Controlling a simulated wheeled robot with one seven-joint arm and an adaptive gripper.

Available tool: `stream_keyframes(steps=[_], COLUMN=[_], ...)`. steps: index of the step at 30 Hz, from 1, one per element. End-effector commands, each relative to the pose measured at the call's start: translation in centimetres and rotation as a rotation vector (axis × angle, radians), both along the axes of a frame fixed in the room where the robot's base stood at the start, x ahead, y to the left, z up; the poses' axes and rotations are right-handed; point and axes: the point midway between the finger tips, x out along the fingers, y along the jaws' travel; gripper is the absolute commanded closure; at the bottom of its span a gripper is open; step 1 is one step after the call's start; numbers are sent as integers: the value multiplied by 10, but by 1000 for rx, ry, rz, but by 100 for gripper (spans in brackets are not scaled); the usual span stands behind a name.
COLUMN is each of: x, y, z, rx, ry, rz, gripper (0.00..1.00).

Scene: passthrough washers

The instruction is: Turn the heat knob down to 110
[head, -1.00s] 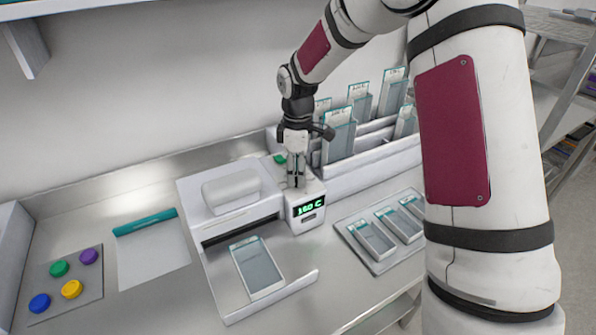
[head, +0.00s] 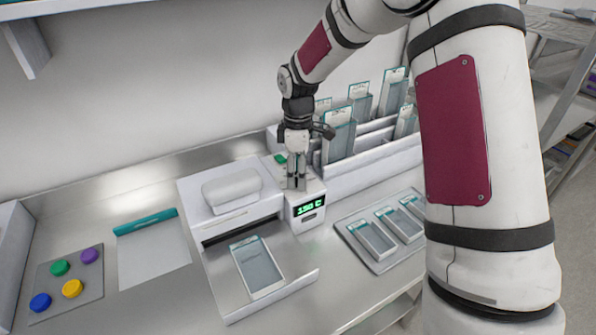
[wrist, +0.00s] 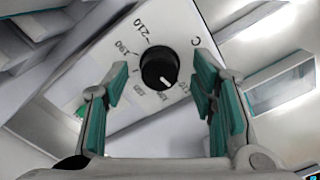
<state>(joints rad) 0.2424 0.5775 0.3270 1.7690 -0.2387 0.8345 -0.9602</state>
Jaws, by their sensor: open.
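The heat knob (wrist: 160,70) is a round black dial with a white pointer line, on the white top of the sealer's control box; numbers such as 190 and 210 are printed around it. In the head view the control box (head: 308,222) carries a green display (head: 310,207) that appears to read 150 C. My gripper (wrist: 161,100) points down over the knob in the wrist view, its teal-padded fingers apart on either side with gaps to the knob. In the head view my gripper (head: 296,186) hides the knob.
The white sealer (head: 232,192) stands left of the control box, with a pouch (head: 257,267) on its front shelf. A tray (head: 372,262) with several pouches lies right. A rack (head: 368,150) of pouches stands close behind. Coloured pucks (head: 72,288) lie far left.

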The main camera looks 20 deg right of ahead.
Motion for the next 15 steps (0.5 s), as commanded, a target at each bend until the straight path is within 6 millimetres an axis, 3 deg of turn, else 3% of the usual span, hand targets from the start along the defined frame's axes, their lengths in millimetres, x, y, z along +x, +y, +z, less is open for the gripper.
stream_keyframes(steps=[5,15], x=[1,1], y=[0,0], z=[10,76], rx=[0,-1], ry=[-3,-6], rz=[-1,-1], gripper=[48,48])
